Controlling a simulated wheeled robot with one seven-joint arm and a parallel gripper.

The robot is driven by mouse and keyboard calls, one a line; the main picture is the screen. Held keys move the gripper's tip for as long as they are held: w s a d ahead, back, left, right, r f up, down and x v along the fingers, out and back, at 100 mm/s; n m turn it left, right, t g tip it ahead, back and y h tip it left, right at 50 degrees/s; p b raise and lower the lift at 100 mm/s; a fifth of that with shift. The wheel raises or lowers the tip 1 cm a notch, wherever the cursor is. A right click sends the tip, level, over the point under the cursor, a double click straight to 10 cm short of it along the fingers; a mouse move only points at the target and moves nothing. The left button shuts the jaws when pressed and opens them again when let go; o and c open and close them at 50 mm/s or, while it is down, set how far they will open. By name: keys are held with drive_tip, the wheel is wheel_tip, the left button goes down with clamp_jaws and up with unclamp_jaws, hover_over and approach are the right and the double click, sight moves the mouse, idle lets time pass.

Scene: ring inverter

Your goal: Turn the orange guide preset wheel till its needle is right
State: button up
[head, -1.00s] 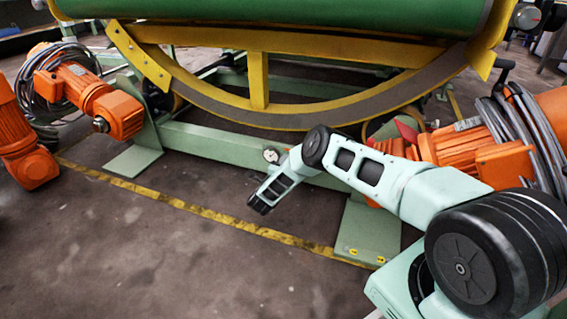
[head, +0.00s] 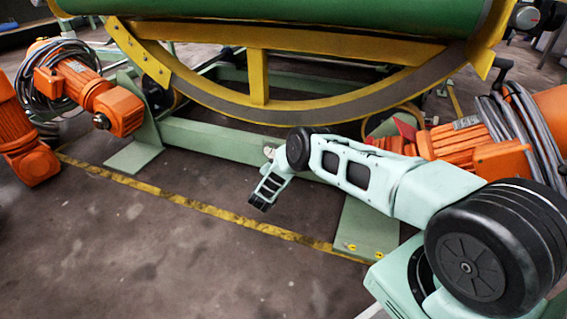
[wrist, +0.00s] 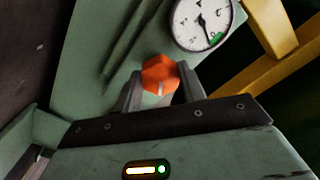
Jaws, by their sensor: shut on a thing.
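In the wrist view, the orange wheel (wrist: 160,72) is a small faceted knob with a pale mark on its near edge. My gripper (wrist: 160,82) is shut on it, one grey finger on each side. Just above and to the right is a round white dial (wrist: 203,20) with a dark needle and a green patch at its lower right. The needle points down, close to the green patch; whether it lies inside it is too small to tell. In the head view, the dial (head: 268,152) is small and partly hidden by my arm, and the wheel cannot be made out.
A pale green frame beam (head: 205,140) runs behind my arm, under the yellow curved ring (head: 235,110). Orange motors stand at left (head: 92,92) and right (head: 455,142). A yellow beam (wrist: 265,25) passes right of the dial. The floor in front is clear.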

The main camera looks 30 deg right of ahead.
drive_tip(key=n+b, duration=0.1)
drive_tip(key=n, duration=0.9)
drive_tip(key=shift+s+f, duration=0.1)
drive_tip(key=shift+s, duration=0.05)
drive_tip(key=shift+n, duration=0.3)
drive_tip(key=o, duration=1)
drive_tip(key=shift+c, duration=0.2)
